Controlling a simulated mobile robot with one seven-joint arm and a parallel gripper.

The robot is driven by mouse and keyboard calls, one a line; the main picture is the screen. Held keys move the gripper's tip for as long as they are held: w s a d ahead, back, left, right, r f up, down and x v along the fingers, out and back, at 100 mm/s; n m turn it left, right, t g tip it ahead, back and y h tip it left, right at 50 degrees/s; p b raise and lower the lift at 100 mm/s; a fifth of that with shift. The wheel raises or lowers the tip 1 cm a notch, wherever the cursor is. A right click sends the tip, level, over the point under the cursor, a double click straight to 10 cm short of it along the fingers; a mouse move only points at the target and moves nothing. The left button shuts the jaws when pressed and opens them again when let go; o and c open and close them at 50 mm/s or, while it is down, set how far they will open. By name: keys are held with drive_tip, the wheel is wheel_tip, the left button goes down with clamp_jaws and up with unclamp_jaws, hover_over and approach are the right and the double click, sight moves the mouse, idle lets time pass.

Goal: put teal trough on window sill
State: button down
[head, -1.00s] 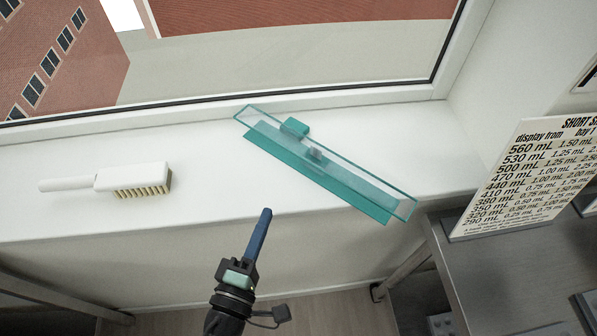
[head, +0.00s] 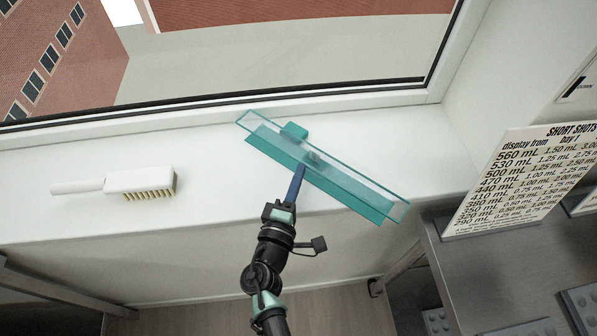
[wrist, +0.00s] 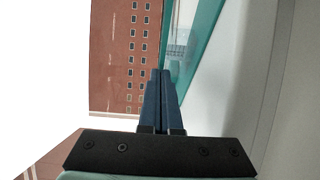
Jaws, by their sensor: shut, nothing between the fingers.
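The teal trough (head: 345,189) is a long translucent piece lying diagonally on the white window sill (head: 220,150). Its right end reaches over the sill's front edge. A small teal block-like part (head: 294,131) sits at its far side. My gripper (head: 299,168) is shut and empty, with its blue fingertips at the trough's near edge, around its middle. I cannot tell whether they touch. In the wrist view the shut fingers (wrist: 160,78) point along the trough (wrist: 197,45), which stands just to their right.
A white brush (head: 140,184) with tan bristles lies on the sill to the left. A sign with volume figures (head: 522,180) stands on a grey metal table (head: 480,262) at the right. The window is behind the sill. The sill between brush and trough is clear.

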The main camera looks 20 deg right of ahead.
sight(325, 174)
drive_tip(key=d+b, duration=0.1)
drive_tip(key=d, duration=0.1)
drive_tip(key=d+b, duration=0.1)
drive_tip(key=d, duration=0.2)
drive_tip(key=d+b, duration=0.2)
drive_tip(key=shift+w+d, duration=0.2)
drive_tip(key=shift+w, duration=0.15)
